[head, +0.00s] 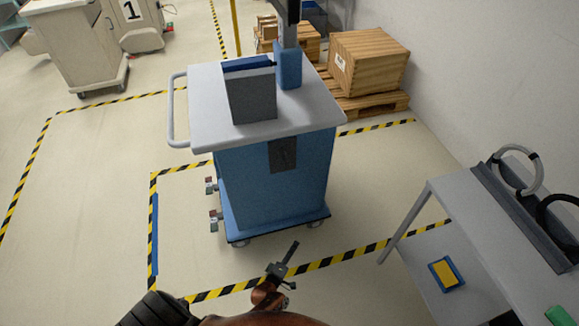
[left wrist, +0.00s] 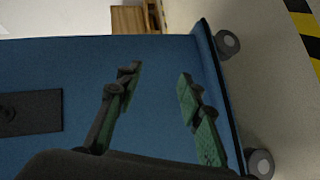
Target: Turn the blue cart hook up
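The blue cart (head: 290,190) has a pale top and blue sides and stands in the middle of the head view. A dark plate (head: 283,155) sits high on its near side. The left wrist view shows this plate (left wrist: 30,112) with a small dark fitting on it; whether this is the hook and how it is turned is too dark to tell. My left gripper (head: 288,264) is in front of the cart, low in the head view. In the left wrist view its two green-padded fingers (left wrist: 158,75) are apart and empty, facing the blue side panel. My right gripper is not visible.
A grey box (head: 252,95) and a blue column (head: 289,68) stand on the cart's top. A grey table (head: 450,215) with hoses stands at right. A wooden crate (head: 368,62) is behind.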

